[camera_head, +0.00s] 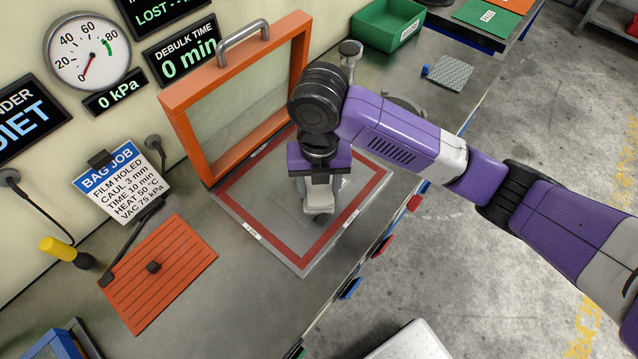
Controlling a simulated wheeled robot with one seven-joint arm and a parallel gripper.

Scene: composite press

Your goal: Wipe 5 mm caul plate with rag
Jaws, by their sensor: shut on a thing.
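My gripper (319,212) points down over a grey flat area with a red border (299,268) on the bench. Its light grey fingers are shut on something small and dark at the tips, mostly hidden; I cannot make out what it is. I cannot tell whether the tips touch the surface below. A blue-grey textured cloth-like piece (449,74) lies on the bench at the upper right; I cannot tell whether it is the rag. No plate can be identified for sure as the 5 mm caul plate.
An orange-framed lid (183,122) stands raised behind my gripper. A green bin (388,26) stands at the back right. A blue-edged rack (52,345) is at lower left.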

